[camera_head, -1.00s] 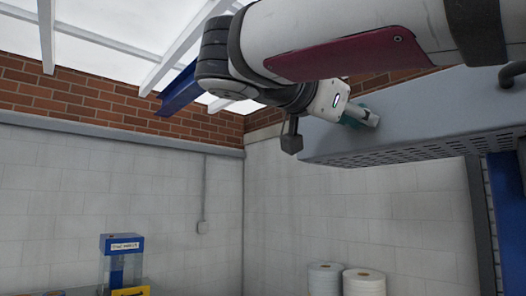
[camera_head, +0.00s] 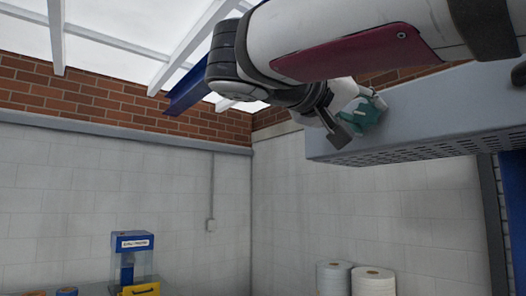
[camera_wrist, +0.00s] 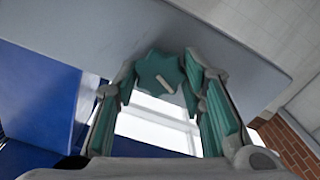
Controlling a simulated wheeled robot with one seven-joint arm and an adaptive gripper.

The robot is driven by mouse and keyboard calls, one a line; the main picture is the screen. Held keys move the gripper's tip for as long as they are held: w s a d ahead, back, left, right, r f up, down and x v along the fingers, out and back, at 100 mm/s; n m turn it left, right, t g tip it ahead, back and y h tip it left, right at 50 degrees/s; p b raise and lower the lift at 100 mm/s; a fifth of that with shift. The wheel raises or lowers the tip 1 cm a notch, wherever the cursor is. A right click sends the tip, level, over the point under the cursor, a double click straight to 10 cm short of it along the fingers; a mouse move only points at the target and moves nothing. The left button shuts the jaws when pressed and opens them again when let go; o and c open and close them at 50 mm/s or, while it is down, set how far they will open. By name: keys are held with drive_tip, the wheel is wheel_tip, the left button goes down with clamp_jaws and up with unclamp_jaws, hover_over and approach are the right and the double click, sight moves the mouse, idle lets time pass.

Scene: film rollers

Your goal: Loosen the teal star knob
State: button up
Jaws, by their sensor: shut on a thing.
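The teal star knob (camera_wrist: 156,76) shows in the wrist view, at the fingertips, with a small pale bar mark on its face. It sits against the grey-blue panel (camera_wrist: 90,25). My gripper (camera_wrist: 160,80) has its teal-padded fingers on both sides of the knob and is shut on it. In the head view my gripper (camera_head: 372,106) is at the left part of the grey housing (camera_head: 440,110). There I cannot tell the knob apart from the teal finger pads.
The housing has a perforated underside. A blue beam (camera_head: 187,92) hangs by the brick wall at upper left. Below stand white rolls (camera_head: 372,281), a blue box-like device (camera_head: 132,258) and a yellow item (camera_head: 140,289).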

drive_tip(key=n+p, duration=0.2)
drive_tip(key=n, duration=0.3)
drive_tip(key=shift+n, duration=0.3)
idle(0.4)
drive_tip(key=o, duration=1.2)
drive_tip(key=v, duration=1.2)
drive_tip(key=shift+f, duration=0.1)
